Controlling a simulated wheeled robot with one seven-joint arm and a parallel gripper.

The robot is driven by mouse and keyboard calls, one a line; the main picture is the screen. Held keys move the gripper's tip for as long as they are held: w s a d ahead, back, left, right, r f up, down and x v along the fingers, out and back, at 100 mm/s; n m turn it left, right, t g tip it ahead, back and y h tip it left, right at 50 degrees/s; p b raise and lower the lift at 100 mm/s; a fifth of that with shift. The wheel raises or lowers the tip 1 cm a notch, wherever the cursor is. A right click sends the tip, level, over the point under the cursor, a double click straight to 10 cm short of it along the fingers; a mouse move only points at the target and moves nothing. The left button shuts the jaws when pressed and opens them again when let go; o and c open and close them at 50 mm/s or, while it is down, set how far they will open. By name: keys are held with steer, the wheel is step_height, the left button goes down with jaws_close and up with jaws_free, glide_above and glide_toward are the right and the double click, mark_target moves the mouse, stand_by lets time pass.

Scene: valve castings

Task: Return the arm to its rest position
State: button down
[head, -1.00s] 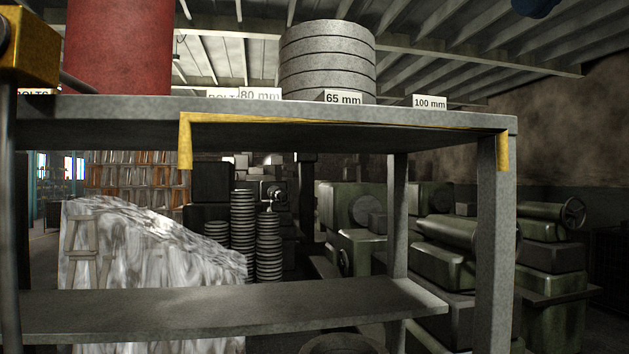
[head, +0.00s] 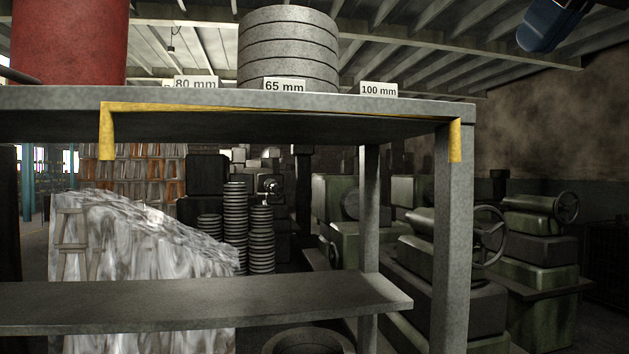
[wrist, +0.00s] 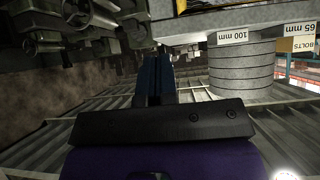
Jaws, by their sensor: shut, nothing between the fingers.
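My gripper (wrist: 153,82) shows in the wrist view as two blue fingers lying together beyond a dark crossbar, with nothing between them. The wrist picture is upside down, with the roof beams low in the frame. In the head view a blue piece that looks like my gripper's end (head: 550,27) hangs in from the top right corner, above and right of the shelf. The rest of my arm is out of the head view.
A grey shelf rack (head: 230,101) with yellow edging stands ahead. A stack of grey discs (head: 288,50) and a red cylinder (head: 68,42) stand on its top, behind size labels. Green machines with handwheels (head: 540,235) stand at the right. Open air surrounds the fingers.

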steer(key=s+d+f+m+g+h, duration=0.1)
steer(key=d+f+g, duration=0.1)
steer(key=f, duration=1.5)
steer(key=s+d+f+m+g, duration=0.1)
steer(key=d+f+g, duration=0.2)
steer(key=f, duration=1.5)
steer(key=shift+s+d+h, duration=0.3)
steer(key=shift+d+h, duration=0.1)
steer(key=shift+d, duration=0.75)
steer(key=shift+w, duration=0.1)
